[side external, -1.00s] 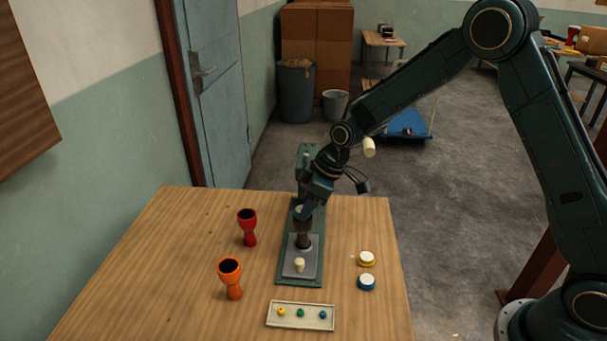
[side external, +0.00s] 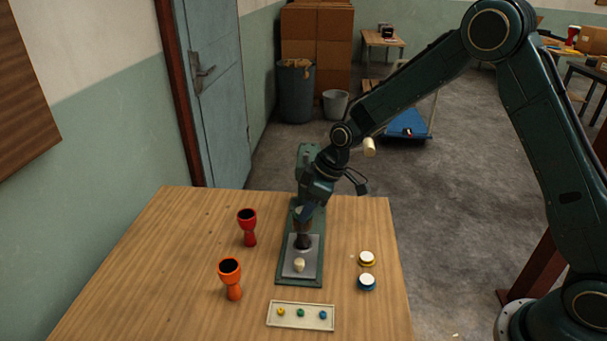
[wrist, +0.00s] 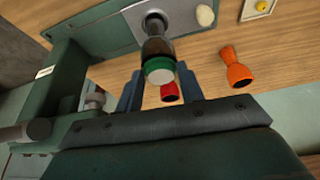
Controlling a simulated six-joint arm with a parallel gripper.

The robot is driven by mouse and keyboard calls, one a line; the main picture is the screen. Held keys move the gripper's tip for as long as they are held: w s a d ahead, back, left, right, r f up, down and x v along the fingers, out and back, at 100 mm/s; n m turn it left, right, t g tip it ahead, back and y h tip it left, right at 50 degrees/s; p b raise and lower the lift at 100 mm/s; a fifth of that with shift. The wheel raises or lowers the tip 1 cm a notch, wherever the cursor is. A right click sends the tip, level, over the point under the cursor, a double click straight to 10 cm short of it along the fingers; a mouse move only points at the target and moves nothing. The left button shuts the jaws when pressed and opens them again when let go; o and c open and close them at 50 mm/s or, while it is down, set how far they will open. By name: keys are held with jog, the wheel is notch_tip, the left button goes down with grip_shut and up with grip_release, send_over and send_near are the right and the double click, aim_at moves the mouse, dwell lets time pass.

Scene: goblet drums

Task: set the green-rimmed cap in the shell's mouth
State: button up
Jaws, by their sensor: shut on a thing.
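The green-rimmed cap (wrist: 160,71) has a pale face and sits between the two fingers of my gripper (wrist: 160,78) in the wrist view. My gripper is shut on it. Behind the cap is the dark shell (wrist: 156,46), which stands upright in the fixture (wrist: 122,30). The cap is lined up over the shell's mouth and hides it; I cannot tell whether it is seated. In the side view my gripper (side external: 305,212) is right above the shell (side external: 303,241) and hides the cap.
A red goblet drum (side external: 247,228) and an orange one (side external: 231,279) stand left of the fixture. Yellow-rimmed (side external: 367,259) and blue-rimmed (side external: 366,282) caps lie right. A tray (side external: 290,322) with small coloured pieces is in front. A pale knob (side external: 299,265) is on the fixture plate.

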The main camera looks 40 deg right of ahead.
dwell(0.3)
jog(key=o, duration=1.4)
jog(key=shift+r, duration=0.1)
jog(key=shift+r, duration=2.85)
jog(key=shift+r, duration=0.15)
